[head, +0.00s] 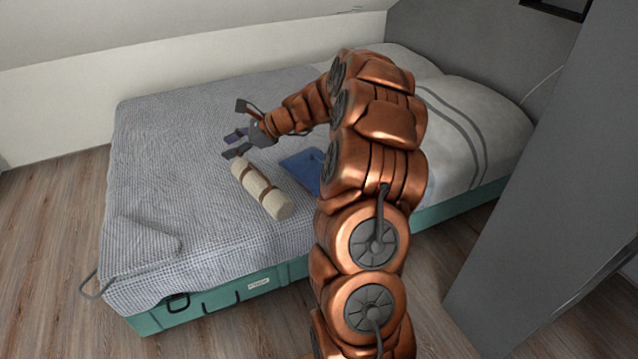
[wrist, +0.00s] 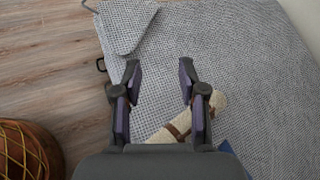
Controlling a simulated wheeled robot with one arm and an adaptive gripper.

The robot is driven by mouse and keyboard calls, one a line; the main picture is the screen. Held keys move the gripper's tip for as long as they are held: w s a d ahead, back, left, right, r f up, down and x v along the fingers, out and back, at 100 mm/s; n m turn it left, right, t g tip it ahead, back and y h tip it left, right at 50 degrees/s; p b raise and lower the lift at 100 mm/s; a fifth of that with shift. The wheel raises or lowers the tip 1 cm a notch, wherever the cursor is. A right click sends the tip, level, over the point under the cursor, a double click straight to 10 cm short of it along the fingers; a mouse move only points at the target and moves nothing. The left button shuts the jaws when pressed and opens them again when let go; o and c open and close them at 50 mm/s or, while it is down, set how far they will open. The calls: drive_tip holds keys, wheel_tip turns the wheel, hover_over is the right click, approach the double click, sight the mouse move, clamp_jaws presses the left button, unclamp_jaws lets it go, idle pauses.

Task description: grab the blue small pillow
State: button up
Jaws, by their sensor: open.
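A small blue pillow (head: 303,167) lies on the bed, partly hidden behind my arm in the head view. Only a small blue corner of it (wrist: 227,147) shows at the bottom of the wrist view, beside my gripper. My gripper (head: 236,144) is open and empty above the bed, to the left of the pillow and over the far end of a cream roll. In the wrist view my gripper (wrist: 158,82) has its two fingers spread with only the grey bedspread between their tips.
A cream roll with brown straps (head: 262,190) lies on the bed (head: 165,150) just left of the blue pillow. White pillows (head: 470,125) are at the bed's right end. A grey panel (head: 560,170) stands at right. The bed's left half is mostly clear.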

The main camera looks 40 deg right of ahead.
drive_tip(key=w+d+f+m+t+h+b, duration=0.1)
drive_tip(key=d+f+m+t+b, duration=0.15)
drive_tip(key=d+f, duration=0.4)
drive_tip(key=w+d+f+m+t+h+b, duration=0.15)
drive_tip(key=d+f+m, duration=0.25)
drive_tip(key=d, duration=0.6)
drive_tip(key=m+h+b, duration=0.5)
drive_tip(key=m, duration=0.3)
approach(319, 158)
drive_tip(key=shift+w+d+f+t, duration=0.1)
drive_tip(key=shift+w+f+t, duration=0.2)
drive_tip(key=shift+w+f, duration=0.8)
drive_tip(key=shift+d+f, duration=0.15)
drive_tip(key=shift+f, duration=0.05)
drive_tip(key=shift+w+f, duration=0.2)
drive_tip(key=shift+w, duration=0.15)
drive_tip(key=shift+x, duration=0.85)
drive_tip(key=b+x, duration=0.2)
drive_tip(key=x, duration=0.2)
drive_tip(key=shift+w, duration=0.5)
drive_tip(key=shift+r, duration=0.1)
clamp_jaws()
